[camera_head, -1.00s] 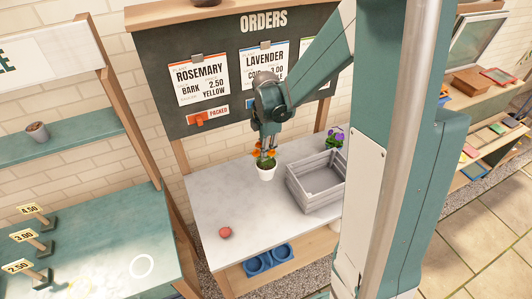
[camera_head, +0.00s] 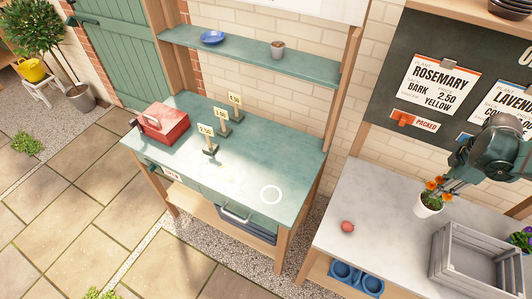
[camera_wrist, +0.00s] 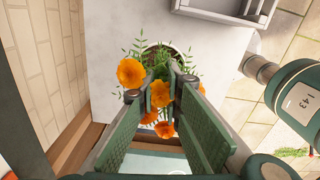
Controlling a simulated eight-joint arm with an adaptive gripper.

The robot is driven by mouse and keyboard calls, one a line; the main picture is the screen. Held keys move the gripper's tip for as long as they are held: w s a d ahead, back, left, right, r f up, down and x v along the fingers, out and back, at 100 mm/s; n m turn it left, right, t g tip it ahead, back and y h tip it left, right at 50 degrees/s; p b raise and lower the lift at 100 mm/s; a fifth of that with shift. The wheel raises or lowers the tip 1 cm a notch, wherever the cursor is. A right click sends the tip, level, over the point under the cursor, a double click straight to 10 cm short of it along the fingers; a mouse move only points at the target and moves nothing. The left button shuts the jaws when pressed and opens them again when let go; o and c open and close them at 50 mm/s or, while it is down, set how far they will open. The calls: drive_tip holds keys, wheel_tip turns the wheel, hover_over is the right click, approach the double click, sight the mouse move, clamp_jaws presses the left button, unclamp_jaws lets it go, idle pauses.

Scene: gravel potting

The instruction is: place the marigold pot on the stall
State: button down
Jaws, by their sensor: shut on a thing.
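The marigold pot (camera_head: 428,207) is a small white pot with orange flowers, upright at the white-topped table by the grey crate. My gripper (camera_head: 446,188) is shut on it. In the wrist view the flowers (camera_wrist: 132,72) stand between and in front of my fingers (camera_wrist: 162,88), hiding the grip; the white pot rim (camera_wrist: 150,48) shows behind them. I cannot tell whether the pot touches the tabletop.
On the stall stand a red box (camera_head: 163,125) and several price signs (camera_head: 222,122). A shelf (camera_head: 250,55) hangs above its back. A gap separates it from the white-topped table (camera_head: 370,195), which holds a red round thing (camera_head: 347,226) and the grey crate (camera_head: 478,262). The ring area is clear.

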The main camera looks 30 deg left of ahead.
drive_tip(key=a+r+n+p, duration=0.3)
drive_tip(key=a+r+n, duration=0.25)
drive_tip(key=a, duration=0.85)
drive_tip(key=a+r+n+p, duration=0.35)
drive_tip(key=a+n, duration=0.25)
drive_tip(key=a, duration=0.7)
drive_tip(key=a+r+n+p, duration=0.3)
drive_tip(key=a+r+n, duration=0.2)
drive_tip(key=a, duration=0.9)
drive_tip(key=a+f+b, duration=0.2)
drive_tip(key=a+b, duration=0.1)
drive_tip(key=a, duration=0.9)
drive_tip(key=a+f+b, duration=0.3)
drive_tip(key=a, duration=0.9)
drive_tip(key=a+f+b, duration=0.3)
drive_tip(key=a, duration=0.9)
drive_tip(key=shift+w, duration=0.3)
wheel_tip(320, 180, down, 6)
drive_tip(key=shift+f, duration=0.15)
